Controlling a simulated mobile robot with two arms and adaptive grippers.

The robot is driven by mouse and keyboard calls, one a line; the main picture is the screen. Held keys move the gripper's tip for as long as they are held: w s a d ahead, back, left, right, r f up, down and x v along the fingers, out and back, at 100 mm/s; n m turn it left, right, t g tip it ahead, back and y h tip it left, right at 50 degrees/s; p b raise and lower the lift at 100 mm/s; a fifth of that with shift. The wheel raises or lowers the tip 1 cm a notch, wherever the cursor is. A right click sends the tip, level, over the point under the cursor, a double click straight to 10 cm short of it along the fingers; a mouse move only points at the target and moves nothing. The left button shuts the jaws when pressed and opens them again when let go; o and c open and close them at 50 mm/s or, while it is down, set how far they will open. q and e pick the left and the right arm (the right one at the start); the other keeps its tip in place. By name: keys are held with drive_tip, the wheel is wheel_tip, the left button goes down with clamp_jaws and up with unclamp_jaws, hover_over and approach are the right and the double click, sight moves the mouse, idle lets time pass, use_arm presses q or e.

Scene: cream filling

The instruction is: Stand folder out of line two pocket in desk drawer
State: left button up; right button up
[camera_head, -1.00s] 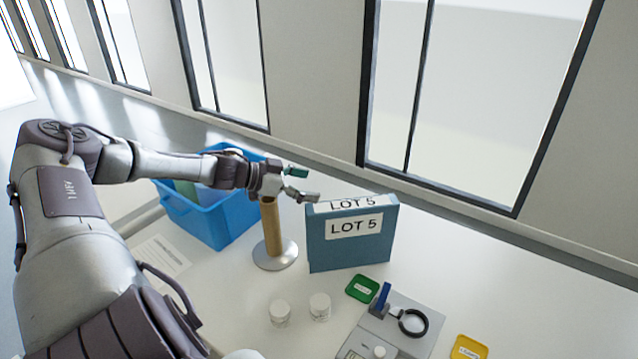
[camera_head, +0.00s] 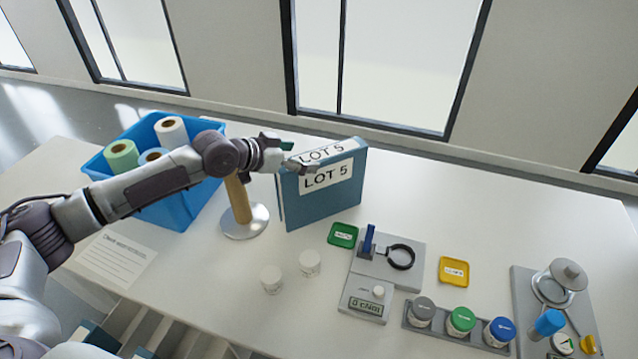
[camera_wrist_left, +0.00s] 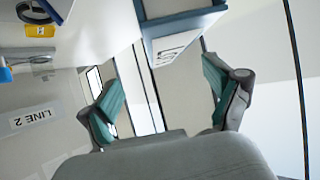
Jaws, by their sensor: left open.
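A blue folder (camera_head: 322,203) labelled LOT 5 stands upright on the white desk, spine label up. My left gripper (camera_head: 290,155) is open at the folder's upper left corner; one finger overlaps it in the head view. In the left wrist view the open fingers (camera_wrist_left: 161,68) are spread wide, with the folder's labelled edge (camera_wrist_left: 190,22) ahead between them. I cannot tell whether they touch it. An open drawer (camera_head: 130,318) with dividers shows partly at the lower left, a teal thing inside. A LINE 2 label (camera_wrist_left: 36,119) shows in the wrist view. My right gripper is out of view.
A blue bin (camera_head: 172,212) with rolls and a wooden post on a metal base (camera_head: 245,223) stand left of the folder. White jars (camera_head: 309,263), a green tray (camera_head: 343,235), a grey fixture (camera_head: 372,275) and a jar rack (camera_head: 458,330) lie in front. The desk's back right is clear.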

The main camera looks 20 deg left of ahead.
sight(317, 156)
use_arm(q)
drive_tip(key=shift+w+d+f, duration=0.3)
drive_tip(key=shift+w, duration=0.2)
drive_tip(key=shift+w+d+f, duration=0.15)
drive_tip(key=shift+w+f, duration=0.05)
drive_tip(key=shift+w, duration=0.1)
drive_tip(key=shift+w+d+f+p, duration=0.1)
drive_tip(key=shift+w+d+p, duration=0.05)
drive_tip(key=shift+w+p, duration=0.2)
drive_tip(key=x, duration=0.3)
drive_tip(key=shift+w+f+p, duration=0.2)
drive_tip(key=shift+w+p, duration=0.05)
drive_tip(key=shift+p, duration=0.1)
drive_tip(key=shift+w+d+f, duration=0.1)
drive_tip(key=shift+w+f, duration=0.15)
drive_tip(key=shift+s, duration=0.1)
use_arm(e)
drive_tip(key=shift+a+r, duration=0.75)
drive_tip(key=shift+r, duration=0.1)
use_arm(q)
drive_tip(key=shift+c, duration=1.4)
clamp_jaws()
drive_tip(key=shift+r, duration=0.1)
